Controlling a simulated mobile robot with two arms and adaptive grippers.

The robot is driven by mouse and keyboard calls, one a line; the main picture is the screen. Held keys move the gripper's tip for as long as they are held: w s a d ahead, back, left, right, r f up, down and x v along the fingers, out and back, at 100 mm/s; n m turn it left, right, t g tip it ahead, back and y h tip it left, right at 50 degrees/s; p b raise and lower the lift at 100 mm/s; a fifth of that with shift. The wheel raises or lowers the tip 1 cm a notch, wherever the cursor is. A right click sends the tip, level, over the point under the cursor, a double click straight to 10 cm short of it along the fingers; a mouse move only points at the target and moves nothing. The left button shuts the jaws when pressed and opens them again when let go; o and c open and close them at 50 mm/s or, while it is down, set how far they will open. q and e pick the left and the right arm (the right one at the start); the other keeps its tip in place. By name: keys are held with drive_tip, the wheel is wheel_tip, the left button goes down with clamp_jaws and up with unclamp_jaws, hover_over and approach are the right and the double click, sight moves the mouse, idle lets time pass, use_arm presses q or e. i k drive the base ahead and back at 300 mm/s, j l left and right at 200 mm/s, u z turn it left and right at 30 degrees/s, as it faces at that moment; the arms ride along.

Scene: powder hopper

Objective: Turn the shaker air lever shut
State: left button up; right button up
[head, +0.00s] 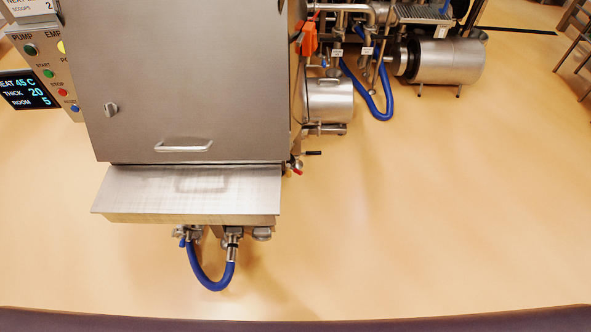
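A steel hopper cabinet (190,80) stands at the left, with a sloped steel shelf (185,190) at its front. A small black-handled lever (313,153) sticks out to the right from the cabinet's lower right side. A small red-tipped fitting (298,171) sits just below it. I cannot tell which of these, if either, is the shaker air lever, as no label is readable there. An orange part (309,39) is on the pipework higher up. Neither of my grippers is in view.
A control panel (48,60) with buttons and a display (27,90) is at the far left. A blue hose (210,282) loops below the shelf. Another blue hose (383,112) hangs by a steel motor (450,60) behind. The floor (450,210) at the right is clear.

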sight(289, 167)
drive_tip(key=i+l, duration=0.15)
drive_tip(key=l, duration=0.25)
drive_tip(key=i+l, duration=0.15)
drive_tip(key=l, duration=0.2)
drive_tip(key=i+l+u, duration=0.15)
drive_tip(key=l+u, duration=0.95)
drive_tip(key=u, duration=0.55)
drive_tip(key=i, duration=0.05)
